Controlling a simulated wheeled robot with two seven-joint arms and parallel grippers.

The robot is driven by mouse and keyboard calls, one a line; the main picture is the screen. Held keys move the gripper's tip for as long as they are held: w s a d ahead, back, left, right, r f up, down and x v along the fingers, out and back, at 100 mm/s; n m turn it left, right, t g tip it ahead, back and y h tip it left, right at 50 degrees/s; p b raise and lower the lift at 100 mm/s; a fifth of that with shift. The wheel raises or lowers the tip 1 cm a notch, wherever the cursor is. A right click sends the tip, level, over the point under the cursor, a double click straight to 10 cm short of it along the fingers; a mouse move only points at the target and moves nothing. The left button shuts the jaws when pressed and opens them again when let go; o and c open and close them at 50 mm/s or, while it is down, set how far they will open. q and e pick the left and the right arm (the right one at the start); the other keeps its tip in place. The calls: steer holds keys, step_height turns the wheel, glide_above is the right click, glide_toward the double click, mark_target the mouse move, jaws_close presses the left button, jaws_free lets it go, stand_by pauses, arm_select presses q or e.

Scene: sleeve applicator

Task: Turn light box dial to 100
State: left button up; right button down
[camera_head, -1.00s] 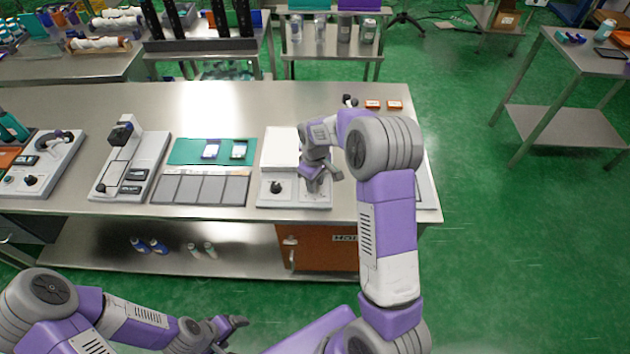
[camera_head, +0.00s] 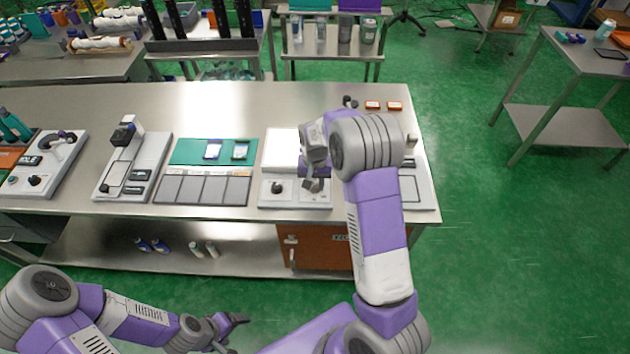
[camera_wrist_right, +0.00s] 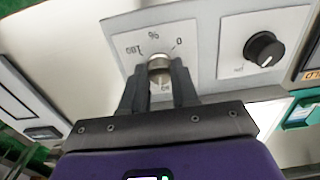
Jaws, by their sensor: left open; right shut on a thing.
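My right gripper (camera_head: 316,186) points down over the right part of that base. In the right wrist view, my right gripper (camera_wrist_right: 160,85) is shut on the silver dial (camera_wrist_right: 159,62), one finger on each side. The dial's plate (camera_wrist_right: 187,65) is marked 100, % and 0, with a partly hidden 50. The fingers hide part of the dial, and I cannot read its setting. My left gripper (camera_head: 238,320) is open and empty, low in front of the table.
A black knob (camera_wrist_right: 264,49) sits on a plate beside the dial; in the head view this knob (camera_head: 277,187) is left of my right gripper. A green mat (camera_head: 190,151) and grey tiles lie to the left. A flat device (camera_head: 416,190) lies to the right.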

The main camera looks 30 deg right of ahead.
steer(key=m+p, duration=0.1)
steer(key=m, duration=0.4)
steer(key=shift+w+r+m+p, duration=0.1)
steer(key=shift+r+m+p, duration=0.05)
steer(key=shift+m+p, duration=0.2)
steer(key=m+p, duration=0.2)
steer(key=m, duration=0.4)
steer(key=shift+p, duration=0.4)
steer(key=m+p, duration=0.3)
steer(key=m, duration=0.3)
steer(key=shift+m, duration=0.25)
steer(key=m+p, duration=0.1)
steer(key=m, duration=0.2)
steer(key=shift+w+p, duration=0.1)
steer(key=shift+p, duration=0.25)
steer(key=shift+m+p, duration=0.5)
steer(key=shift+m, duration=1.2)
steer(key=c, duration=0.9)
jaws_free()
steer(key=shift+o, duration=0.2)
